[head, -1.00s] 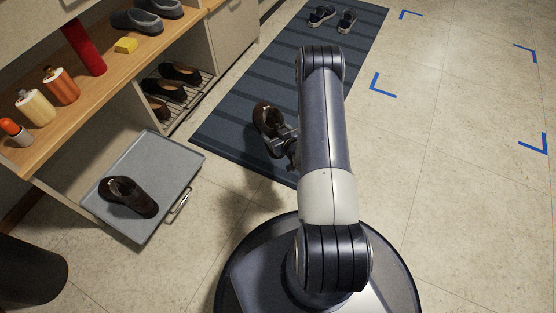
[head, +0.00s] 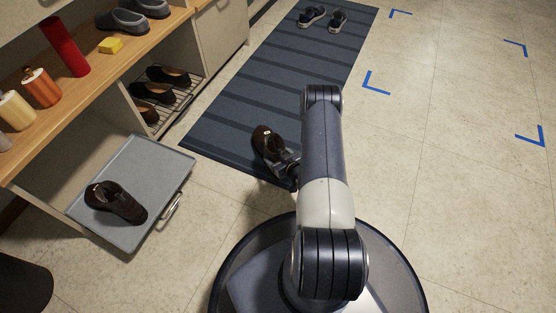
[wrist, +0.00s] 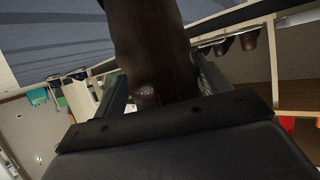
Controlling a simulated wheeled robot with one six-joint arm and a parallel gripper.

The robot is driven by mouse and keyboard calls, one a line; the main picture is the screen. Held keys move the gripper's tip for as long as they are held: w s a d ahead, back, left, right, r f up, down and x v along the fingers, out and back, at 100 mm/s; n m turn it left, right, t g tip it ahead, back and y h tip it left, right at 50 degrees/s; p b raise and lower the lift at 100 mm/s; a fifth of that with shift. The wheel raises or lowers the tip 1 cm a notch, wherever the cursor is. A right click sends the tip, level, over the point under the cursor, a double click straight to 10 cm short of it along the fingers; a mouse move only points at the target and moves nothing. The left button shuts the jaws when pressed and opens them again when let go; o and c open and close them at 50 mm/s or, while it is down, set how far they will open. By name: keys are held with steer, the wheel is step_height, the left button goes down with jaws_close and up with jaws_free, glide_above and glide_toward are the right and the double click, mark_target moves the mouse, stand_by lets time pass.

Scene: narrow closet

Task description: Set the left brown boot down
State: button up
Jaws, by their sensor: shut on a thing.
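A brown boot (head: 267,143) is held by my gripper (head: 284,158) over the near end of the dark striped mat. In the wrist view the boot (wrist: 152,50) fills the middle, between the two fingers (wrist: 158,95). Whether its sole touches the mat cannot be told. A second brown boot (head: 117,203) lies on the grey tray (head: 146,159) at the left. My arm hides part of the gripper in the head view.
The striped mat (head: 290,80) runs away from me, with a pair of dark shoes (head: 324,17) at its far end. A wooden bench (head: 88,78) with bottles and shoes, and a rack of dark shoes (head: 160,88), stand at the left. Blue corner marks (head: 376,83) lie on clear floor at right.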

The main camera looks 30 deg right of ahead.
steer(key=shift+f, duration=0.45)
steer(key=shift+r, duration=0.1)
steer(key=o, duration=1.8)
